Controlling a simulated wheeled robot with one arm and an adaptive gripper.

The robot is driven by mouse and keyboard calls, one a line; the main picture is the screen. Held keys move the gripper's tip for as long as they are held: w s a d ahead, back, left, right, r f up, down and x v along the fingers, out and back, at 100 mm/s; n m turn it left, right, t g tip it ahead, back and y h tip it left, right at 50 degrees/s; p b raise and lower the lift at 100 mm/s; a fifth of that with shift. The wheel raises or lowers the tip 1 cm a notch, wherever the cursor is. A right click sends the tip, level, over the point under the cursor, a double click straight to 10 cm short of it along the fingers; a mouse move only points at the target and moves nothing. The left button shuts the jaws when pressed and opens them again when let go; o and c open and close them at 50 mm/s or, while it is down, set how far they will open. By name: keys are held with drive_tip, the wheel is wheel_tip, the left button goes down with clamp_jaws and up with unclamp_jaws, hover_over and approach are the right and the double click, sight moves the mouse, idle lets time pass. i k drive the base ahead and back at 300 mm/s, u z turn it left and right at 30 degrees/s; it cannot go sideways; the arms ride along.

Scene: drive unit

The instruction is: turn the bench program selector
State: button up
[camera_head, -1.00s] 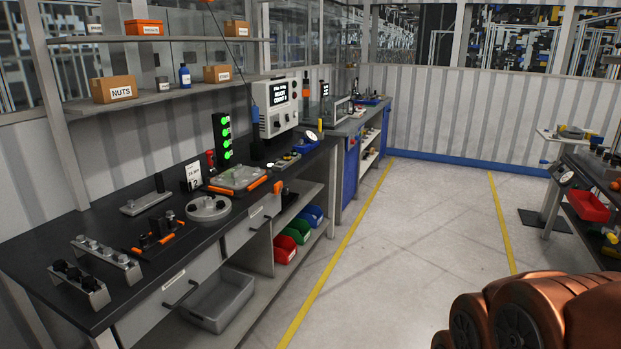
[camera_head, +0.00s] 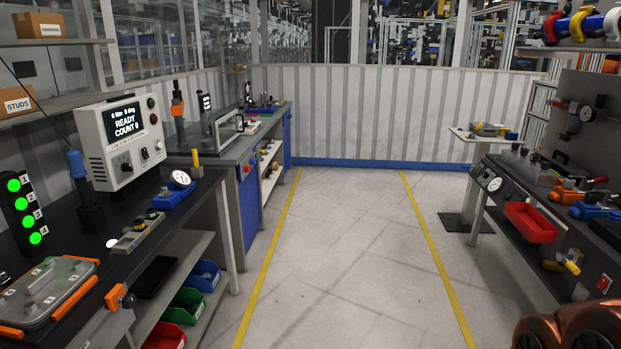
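A white control box (camera_head: 122,143) stands at the back of the left bench (camera_head: 150,227). Its dark screen (camera_head: 126,121) reads "READY COUNT 0" under a smaller line. Below the screen is a dark knob (camera_head: 126,166), with smaller controls to its right and a red button and a green one on its right edge. The box carries no readable label naming the program selector, so I cannot tell for sure which control it is. My gripper does not show; only a copper-coloured part of my own body is at the bottom right corner.
A clear floor aisle (camera_head: 335,235) runs between yellow lines. On the left bench, a blue-based gauge (camera_head: 179,180), a small switch box (camera_head: 137,230) and a lidded plate (camera_head: 45,290) lie before the control box.

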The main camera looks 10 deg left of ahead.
sight(125, 166)
drive_tip(key=u, duration=0.25)
drive_tip(key=i, duration=1.5)
drive_tip(key=u, duration=1.5)
drive_tip(key=i, duration=0.9)
drive_tip(key=u, duration=0.85)
